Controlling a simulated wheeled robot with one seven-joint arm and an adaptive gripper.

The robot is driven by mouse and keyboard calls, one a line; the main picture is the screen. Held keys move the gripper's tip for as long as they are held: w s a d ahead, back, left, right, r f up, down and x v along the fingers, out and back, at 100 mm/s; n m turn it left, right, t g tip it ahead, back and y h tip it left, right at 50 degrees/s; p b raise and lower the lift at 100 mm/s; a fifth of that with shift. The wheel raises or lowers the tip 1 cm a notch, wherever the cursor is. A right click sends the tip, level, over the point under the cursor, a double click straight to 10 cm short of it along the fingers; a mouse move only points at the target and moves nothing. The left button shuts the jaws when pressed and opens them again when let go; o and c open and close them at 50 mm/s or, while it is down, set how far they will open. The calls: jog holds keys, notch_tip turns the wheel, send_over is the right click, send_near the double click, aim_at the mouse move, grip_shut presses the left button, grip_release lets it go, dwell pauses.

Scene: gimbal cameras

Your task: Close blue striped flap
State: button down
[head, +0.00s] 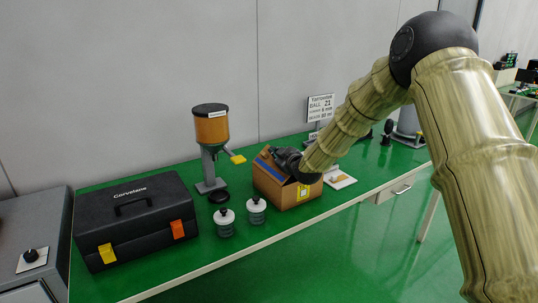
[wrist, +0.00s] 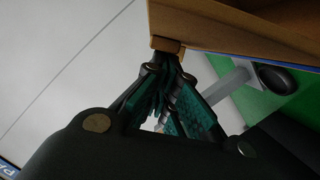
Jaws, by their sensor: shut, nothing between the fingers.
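A brown cardboard box (head: 298,196) stands on the green bench, with a yellow label on its right face. A blue stripe (head: 276,172) runs along its upper left side, on the blue striped flap. The flap's exact angle is hard to tell because my arm covers much of the box top. My gripper (head: 275,153) is at the top of the box, next to the flap. In the wrist view my gripper's fingers (wrist: 164,80) are shut with nothing between them. Their tips are close to the corner of a brown panel (wrist: 235,30), with a blue edge (wrist: 268,59) below; contact is unclear.
A black toolbox (head: 135,217) stands at the left. Two white-lidded jars (head: 225,218) (head: 256,207) stand in front. A sign (head: 320,107) and a small tray (head: 339,178) are to the right.

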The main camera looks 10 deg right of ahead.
jog(key=shift+w+d+f+m+g+y, duration=0.15)
jog(key=shift+w+d+f+m+y, duration=0.15)
jog(key=shift+d+m, duration=0.3)
jog(key=shift+w+d+f+m+g+y, duration=0.1)
jog(key=shift+w+d+f+m+g, duration=0.1)
jog(key=shift+d+f+m, duration=0.25)
jog(key=shift+w+d+f+m+g+y, duration=0.3)
jog(key=shift+d+f+m, duration=0.45)
jog(key=shift+m, duration=0.5)
jog(key=shift+w+d+f+b, duration=0.2)
jog(key=shift+f+b, duration=0.2)
jog(key=shift+b, duration=0.05)
jog(key=shift+d, duration=0.1)
